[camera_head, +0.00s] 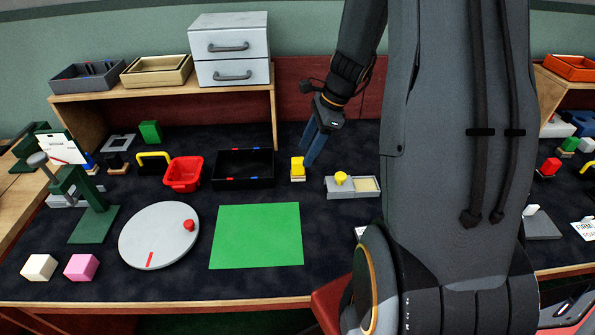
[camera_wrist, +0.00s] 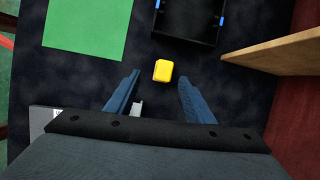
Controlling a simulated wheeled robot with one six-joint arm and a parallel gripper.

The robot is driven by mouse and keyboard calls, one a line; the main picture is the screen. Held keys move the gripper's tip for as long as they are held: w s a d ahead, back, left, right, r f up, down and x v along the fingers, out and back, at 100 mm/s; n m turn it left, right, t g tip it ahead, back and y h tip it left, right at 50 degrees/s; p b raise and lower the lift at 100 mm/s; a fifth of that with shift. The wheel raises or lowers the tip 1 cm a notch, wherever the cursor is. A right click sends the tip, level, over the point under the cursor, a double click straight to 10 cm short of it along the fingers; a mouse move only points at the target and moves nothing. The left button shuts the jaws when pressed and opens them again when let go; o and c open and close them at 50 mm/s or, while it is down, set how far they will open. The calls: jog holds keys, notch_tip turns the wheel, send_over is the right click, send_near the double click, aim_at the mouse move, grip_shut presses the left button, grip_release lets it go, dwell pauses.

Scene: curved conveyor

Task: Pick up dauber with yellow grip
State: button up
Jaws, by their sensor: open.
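A small block with a yellow grip (camera_head: 298,163) on a pale base stands upright on the dark table, right of the black tray. It looks like the dauber. In the wrist view its yellow top (camera_wrist: 162,71) lies just beyond the fingertips, roughly midway between them. My gripper (camera_head: 311,147) is open and empty, pointing down just above and to the right of the block. In the wrist view both blue fingers of my gripper (camera_wrist: 158,80) are spread apart, and they do not seem to touch the block.
A grey two-part tray (camera_head: 352,194) with a yellow knob (camera_head: 341,178) stands close on the right. The black tray (camera_head: 243,182) is on the left, and a green sheet (camera_head: 256,236) lies in front. A wooden shelf panel (camera_wrist: 275,52) rises nearby.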

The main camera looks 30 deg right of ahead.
aim_at(298, 166)
jog(key=shift+m, duration=0.4)
jog(key=shift+w+d+p+x, duration=0.15)
jog(key=shift+p+x, duration=0.1)
jog(key=shift+x, duration=1.75)
jog(key=shift+w+d+p+x, duration=0.15)
jog(key=shift+p+x, duration=0.1)
jog(key=shift+x, duration=1.75)
jog(key=c, duration=1.1)
notch_tip(298, 166, up, 10)
jog(key=shift+b, duration=0.3)
